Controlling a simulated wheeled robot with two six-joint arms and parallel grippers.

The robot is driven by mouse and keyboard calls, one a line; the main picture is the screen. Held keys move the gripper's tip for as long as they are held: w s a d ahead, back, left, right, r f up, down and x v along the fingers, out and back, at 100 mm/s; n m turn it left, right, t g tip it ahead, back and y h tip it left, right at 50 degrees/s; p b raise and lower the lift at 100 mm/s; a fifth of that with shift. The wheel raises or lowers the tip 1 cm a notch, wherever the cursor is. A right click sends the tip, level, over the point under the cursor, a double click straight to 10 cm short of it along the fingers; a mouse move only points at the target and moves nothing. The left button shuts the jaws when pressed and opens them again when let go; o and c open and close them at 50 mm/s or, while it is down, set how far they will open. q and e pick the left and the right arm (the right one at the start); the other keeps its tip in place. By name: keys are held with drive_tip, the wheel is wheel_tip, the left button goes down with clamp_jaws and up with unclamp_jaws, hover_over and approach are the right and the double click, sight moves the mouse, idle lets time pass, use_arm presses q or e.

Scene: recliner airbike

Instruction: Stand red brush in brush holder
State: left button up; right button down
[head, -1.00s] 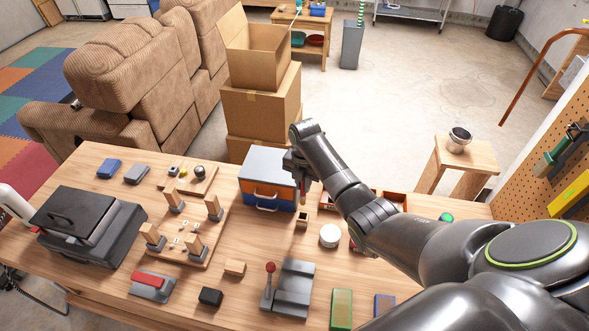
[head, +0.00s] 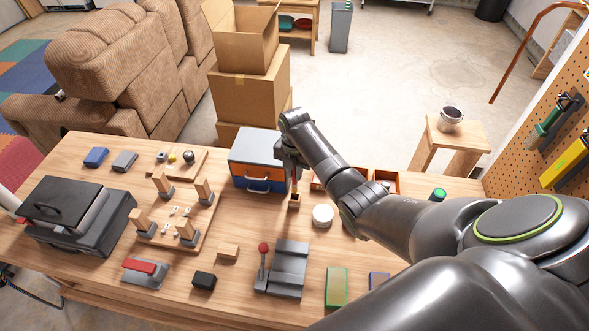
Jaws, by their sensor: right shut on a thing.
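My right gripper (head: 291,162) points down over the middle of the workbench, in front of the drawer box. It is shut on the red brush (head: 295,181), a thin reddish upright stick mostly hidden by the gripper. The small square wooden brush holder (head: 294,201) stands on the bench directly below. The brush's lower end meets the holder's top opening in the picture; I cannot tell how deep it is inside. My left gripper is out of view.
A grey, blue and orange drawer box (head: 258,158) stands just left of the gripper. A white round object (head: 322,215) is right of the holder. A red-knobbed lever device (head: 285,268) sits in front. Bare bench surrounds the holder's front.

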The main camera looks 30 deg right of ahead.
sight(294, 186)
drive_tip(key=shift+f+b, duration=0.45)
drive_tip(key=shift+f, duration=0.6)
drive_tip(key=shift+r+p, duration=0.1)
drive_tip(key=shift+p, duration=0.6)
idle(0.8)
drive_tip(key=shift+f+b, duration=2.2)
drive_tip(key=shift+f, duration=0.9)
drive_tip(key=c, duration=1.3)
unclamp_jaws()
drive_tip(key=shift+r, duration=0.1)
